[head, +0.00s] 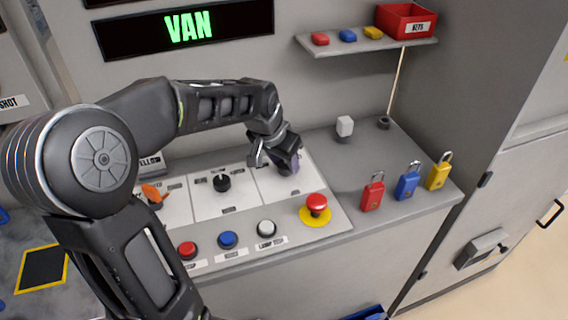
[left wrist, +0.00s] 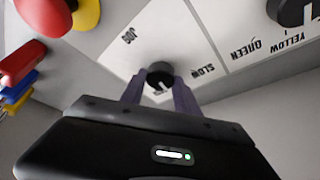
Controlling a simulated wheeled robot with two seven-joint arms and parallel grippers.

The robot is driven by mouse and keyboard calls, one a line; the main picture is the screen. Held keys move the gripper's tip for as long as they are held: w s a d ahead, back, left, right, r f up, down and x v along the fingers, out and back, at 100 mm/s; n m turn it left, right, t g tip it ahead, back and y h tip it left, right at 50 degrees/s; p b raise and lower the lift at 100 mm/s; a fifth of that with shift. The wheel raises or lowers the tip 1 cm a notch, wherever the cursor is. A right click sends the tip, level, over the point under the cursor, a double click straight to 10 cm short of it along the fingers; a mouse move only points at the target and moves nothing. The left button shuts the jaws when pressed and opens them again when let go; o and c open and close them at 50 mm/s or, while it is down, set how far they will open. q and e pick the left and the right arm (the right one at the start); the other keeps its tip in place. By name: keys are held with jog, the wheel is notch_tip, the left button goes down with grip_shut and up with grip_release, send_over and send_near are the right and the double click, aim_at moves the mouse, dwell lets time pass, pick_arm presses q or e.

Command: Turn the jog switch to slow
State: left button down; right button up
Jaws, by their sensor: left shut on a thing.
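The jog switch (left wrist: 160,73) is a black round knob with a white pointer line on a white panel. In the left wrist view the panel shows a JOG label, and a SLOW label (left wrist: 203,70) lies just right of the knob. My left gripper (left wrist: 159,90) has its two purple-grey fingers on either side of the knob, shut on it. In the head view the left gripper (head: 287,160) is at the right-hand white panel and its fingers hide most of the knob. The label on the knob's other side is hidden. My right gripper is not in view.
Another black selector (head: 221,182) and an orange-handled switch (head: 153,194) sit to the left. Red, blue and white buttons and a red emergency stop (head: 316,203) lie in front. Several padlocks (head: 407,184) stand at right. A shelf (head: 365,45) hangs above.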

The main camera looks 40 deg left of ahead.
pick_arm(q)
jog(key=n+y+b, duration=0.1)
jog(key=n+b, duration=0.1)
jog(key=n, duration=0.1)
jog(key=n+y+b, duration=0.1)
jog(key=n+b, duration=0.2)
jog(key=shift+w+d+f+g, duration=0.1)
jog(key=shift+d+f+g, duration=0.1)
jog(key=shift+g, duration=0.2)
jog(key=n+y+b, duration=0.1)
jog(key=n+b, duration=0.1)
jog(key=shift+n+g, duration=0.3)
jog(key=shift+n, duration=0.1)
jog(key=shift+r+n+g+y+b, duration=0.15)
jog(key=shift+n+g+y+b, duration=0.2)
jog(key=shift+n, duration=0.55)
jog(key=c, duration=0.9)
grip_release()
